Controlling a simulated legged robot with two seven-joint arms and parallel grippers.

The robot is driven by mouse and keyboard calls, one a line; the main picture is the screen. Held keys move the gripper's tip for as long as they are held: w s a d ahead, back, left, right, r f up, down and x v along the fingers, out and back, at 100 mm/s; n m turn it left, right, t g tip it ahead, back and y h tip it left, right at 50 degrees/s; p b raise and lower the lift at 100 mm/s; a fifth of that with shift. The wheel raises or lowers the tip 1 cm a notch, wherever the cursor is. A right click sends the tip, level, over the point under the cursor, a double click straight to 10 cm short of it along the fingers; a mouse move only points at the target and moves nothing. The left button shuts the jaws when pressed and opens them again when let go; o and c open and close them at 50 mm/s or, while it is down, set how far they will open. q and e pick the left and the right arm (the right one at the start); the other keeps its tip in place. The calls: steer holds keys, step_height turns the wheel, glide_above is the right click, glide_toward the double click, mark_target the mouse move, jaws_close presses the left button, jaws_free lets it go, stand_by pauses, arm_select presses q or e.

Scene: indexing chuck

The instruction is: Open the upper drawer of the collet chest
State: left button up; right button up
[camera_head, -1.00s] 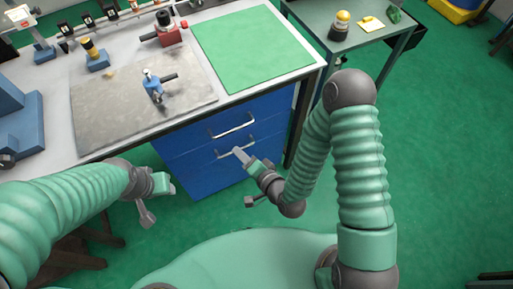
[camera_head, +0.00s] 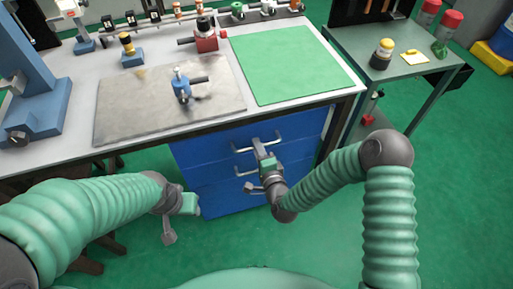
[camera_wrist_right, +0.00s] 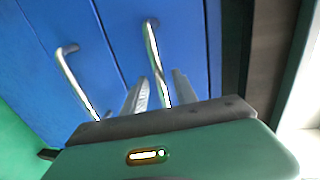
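The blue collet chest (camera_head: 205,158) stands under the bench with its drawers shut. The upper drawer's bar handle (camera_head: 278,137) is partly behind my right gripper (camera_head: 258,147). The lower handle (camera_head: 240,172) is below it. In the right wrist view, the upper handle (camera_wrist_right: 151,42) runs between the two fingers of my right gripper (camera_wrist_right: 158,88), which are apart on either side of it. I cannot tell whether they touch it. The lower handle (camera_wrist_right: 72,75) is to the left there. My left gripper (camera_head: 178,218) hangs left of the chest, away from it; its finger gap is unclear.
The bench top above carries a green mat (camera_head: 288,62), a metal plate (camera_head: 125,108) and a blue fixture (camera_head: 183,88). A green side table (camera_head: 385,70) stands to the right. The floor (camera_head: 330,230) in front of the chest is clear.

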steer(key=shift+x, duration=0.95)
steer(key=shift+s, duration=0.1)
steer(key=c, duration=0.7)
jaws_close()
steer(key=shift+s+f, duration=0.1)
steer(key=shift+f, duration=0.05)
